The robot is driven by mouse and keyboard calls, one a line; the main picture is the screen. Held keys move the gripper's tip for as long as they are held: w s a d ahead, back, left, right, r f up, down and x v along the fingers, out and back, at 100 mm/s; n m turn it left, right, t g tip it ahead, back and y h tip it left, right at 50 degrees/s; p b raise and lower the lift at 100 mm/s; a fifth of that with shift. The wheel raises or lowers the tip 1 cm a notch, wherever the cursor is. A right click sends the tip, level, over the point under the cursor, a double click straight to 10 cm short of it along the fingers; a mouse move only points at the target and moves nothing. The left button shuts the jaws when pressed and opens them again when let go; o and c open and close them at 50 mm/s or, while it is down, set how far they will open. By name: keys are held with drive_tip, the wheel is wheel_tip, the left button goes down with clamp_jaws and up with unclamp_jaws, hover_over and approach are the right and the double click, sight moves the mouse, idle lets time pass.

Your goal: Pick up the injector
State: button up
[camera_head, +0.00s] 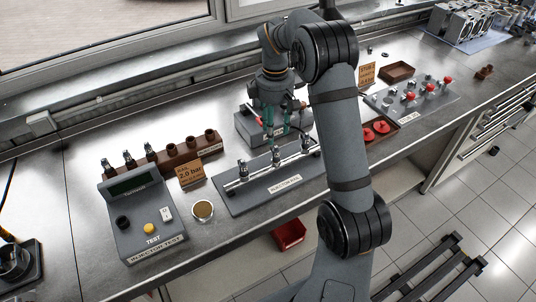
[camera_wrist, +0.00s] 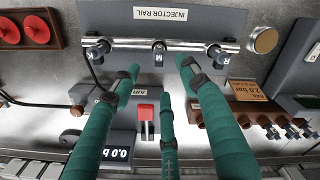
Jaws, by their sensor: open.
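My gripper (camera_head: 277,128) has green fingers, which are spread apart with nothing between them in the wrist view (camera_wrist: 160,76). It is above the bench, behind the injector rail (camera_head: 283,186). Three injectors stand along the rail: a left one (camera_head: 243,170), a middle one (camera_head: 275,155) and a right one (camera_head: 305,142). In the wrist view, the middle injector (camera_wrist: 160,52) lies just beyond the fingertips, apart from them. Several more injectors (camera_head: 129,160) stand in the left part of a wooden rack (camera_head: 180,152); its right holes look empty. The rack also shows in the wrist view (camera_wrist: 228,114).
An injector test box (camera_head: 145,222) with a yellow button, a rail pressure sign (camera_head: 190,174) and a round cup (camera_head: 203,210) stand left. An air unit with a red lever (camera_wrist: 146,111) is below the fingers. Red parts (camera_head: 381,127) lie in a tray behind my arm.

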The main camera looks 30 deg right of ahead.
sight(276, 146)
drive_tip(key=shift+f, duration=0.9)
drive_tip(key=f+p, duration=0.1)
drive_tip(key=f, duration=0.1)
drive_tip(key=s+f, duration=0.1)
drive_tip(key=f, duration=0.1)
drive_tip(key=shift+d+p, duration=0.2)
drive_tip(key=shift+p, duration=0.15)
drive_tip(key=shift+w+f, duration=0.1)
drive_tip(key=shift+f, duration=0.5)
drive_tip(key=shift+c, duration=0.5)
clamp_jaws()
